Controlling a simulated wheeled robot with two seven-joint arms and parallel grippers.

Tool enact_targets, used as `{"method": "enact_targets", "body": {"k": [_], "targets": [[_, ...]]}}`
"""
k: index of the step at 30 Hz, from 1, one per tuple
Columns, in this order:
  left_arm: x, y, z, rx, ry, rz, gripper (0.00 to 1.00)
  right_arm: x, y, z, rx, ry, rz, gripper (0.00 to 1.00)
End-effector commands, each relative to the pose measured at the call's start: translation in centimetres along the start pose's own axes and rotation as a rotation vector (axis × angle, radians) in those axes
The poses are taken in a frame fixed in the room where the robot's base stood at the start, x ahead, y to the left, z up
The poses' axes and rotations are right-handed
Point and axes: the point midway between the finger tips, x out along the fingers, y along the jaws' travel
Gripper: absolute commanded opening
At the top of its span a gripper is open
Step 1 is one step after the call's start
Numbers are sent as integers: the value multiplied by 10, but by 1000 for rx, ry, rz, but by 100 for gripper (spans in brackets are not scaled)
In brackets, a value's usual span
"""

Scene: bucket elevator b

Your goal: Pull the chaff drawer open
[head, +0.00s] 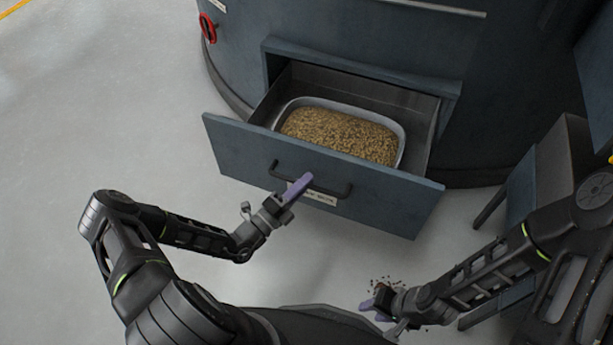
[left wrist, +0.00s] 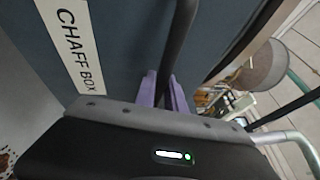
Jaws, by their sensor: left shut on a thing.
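The chaff drawer (head: 225,140) stands pulled well out of the dark blue-grey round housing (head: 360,35). A grey tray (head: 402,150) full of tan grain or chaff (head: 340,133) sits inside it. My left gripper (head: 300,187) is shut on the drawer's dark bar handle (head: 345,192), on the front panel. In the left wrist view the handle (left wrist: 181,40) runs between the purple fingers (left wrist: 165,90), beside a white "CHAFF BOX" label (left wrist: 77,45). My right gripper (head: 377,302) is low, near the floor, away from the drawer; its fingers are too small to judge.
Dark crumbs (head: 385,281) lie on the grey floor by my right gripper. A blue-grey stand or box (head: 520,190) is at the right of the drawer. A red handwheel (head: 208,28) is on the housing at upper left. The floor at left is clear.

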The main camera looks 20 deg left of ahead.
Motion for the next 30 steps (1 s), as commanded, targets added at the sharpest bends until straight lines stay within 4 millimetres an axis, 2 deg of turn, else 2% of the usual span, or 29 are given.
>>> {"method": "enact_targets", "body": {"k": [9, 10, 17, 26, 30], "targets": [[-1, 0, 1, 1, -2, 1, 0, 0, 0, 0, 1, 1, 0, 36], [-1, 0, 1, 1, -2, 1, 16, 0, 0, 0, 1, 1, 0, 36], [-1, 0, 0, 1, -1, 0, 35, 0, 0, 0, 1, 1, 0, 36], [-2, 0, 0, 1, -1, 0, 36, 0, 0, 0, 1, 1, 0, 36], [-11, 0, 1, 1, -2, 0, 36, -2, 0, 0, 1, 1, 0, 36]]}}
